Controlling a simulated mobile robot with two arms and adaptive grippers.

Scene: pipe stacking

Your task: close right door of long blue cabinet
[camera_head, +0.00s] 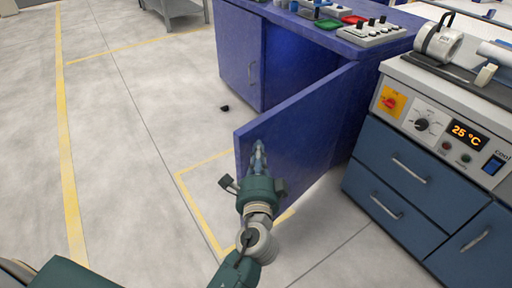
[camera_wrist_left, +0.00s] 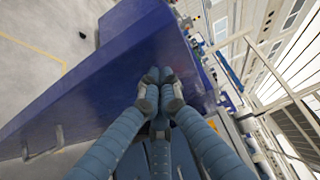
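The long blue cabinet (camera_head: 300,58) stands at the top middle of the head view. Its right door (camera_head: 305,125) stands wide open, swung out towards me. The door also fills much of the left wrist view (camera_wrist_left: 120,75). Its left door (camera_head: 240,55) looks closed. My left gripper (camera_head: 258,148) is at the free-end half of the right door and overlaps its face. In the left wrist view its fingers (camera_wrist_left: 160,78) are together with nothing seen between them. I cannot tell whether they touch the door. My right gripper is not in view.
A grey unit with blue drawers (camera_head: 405,165) and a temperature display stands close right of the open door. A small dark object (camera_head: 225,108) lies on the floor. Switch boxes (camera_head: 370,32) sit on the cabinet top.

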